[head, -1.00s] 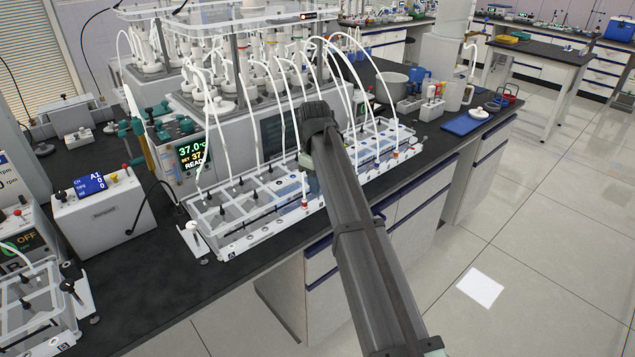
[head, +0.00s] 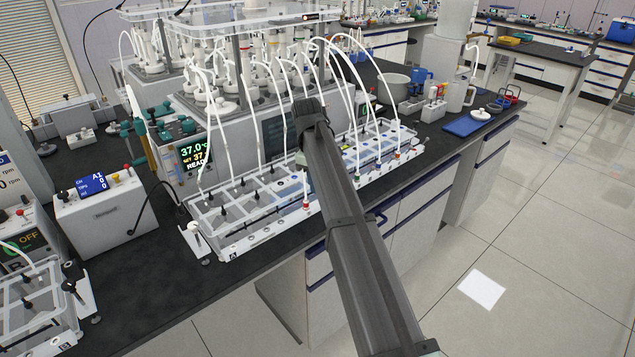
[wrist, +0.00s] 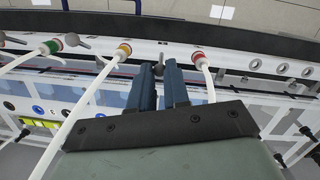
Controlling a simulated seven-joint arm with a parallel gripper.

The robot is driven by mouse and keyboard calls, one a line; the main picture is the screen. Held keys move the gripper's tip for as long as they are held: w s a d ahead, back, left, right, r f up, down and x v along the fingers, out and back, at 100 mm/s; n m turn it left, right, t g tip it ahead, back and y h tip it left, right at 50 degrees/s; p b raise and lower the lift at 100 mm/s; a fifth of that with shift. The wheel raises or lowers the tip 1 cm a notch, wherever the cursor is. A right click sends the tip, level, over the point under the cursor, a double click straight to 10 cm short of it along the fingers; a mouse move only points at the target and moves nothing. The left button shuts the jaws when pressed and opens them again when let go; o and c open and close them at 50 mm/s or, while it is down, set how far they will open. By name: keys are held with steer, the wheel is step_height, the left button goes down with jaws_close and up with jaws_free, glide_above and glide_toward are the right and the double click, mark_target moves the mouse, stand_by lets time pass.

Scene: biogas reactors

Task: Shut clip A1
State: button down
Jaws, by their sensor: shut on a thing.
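In the wrist view my gripper (wrist: 159,82) has its two blue-grey fingers close together around a small grey clip lever (wrist: 159,63) at the rack's edge rail. The lever stands between a tube with a yellow collar (wrist: 124,50) and a tube with a red collar (wrist: 198,59). No label near it can be read, so I cannot tell by name that it is clip A1. In the head view my wrist (head: 308,118) is over the middle of the long clear rack (head: 226,252) marked A; my arm hides the fingertips and the lever there.
White tubes arch from the reactor unit (head: 192,152) down into the rack. A controller box (head: 104,212) showing A1 stands at the left. A second rack (head: 38,318) is at the lower left. Another grey lever (wrist: 76,41) sits beside the green collar (wrist: 50,46).

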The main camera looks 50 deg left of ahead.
steer(key=c, duration=1.1)
jaws_free()
steer(key=shift+r, duration=0.1)
step_height(320, 180, up, 14)
steer(key=a, duration=0.1)
steer(key=shift+s+a+f, duration=0.2)
steer(key=shift+s+a, duration=0.15)
steer(key=shift+s, duration=0.05)
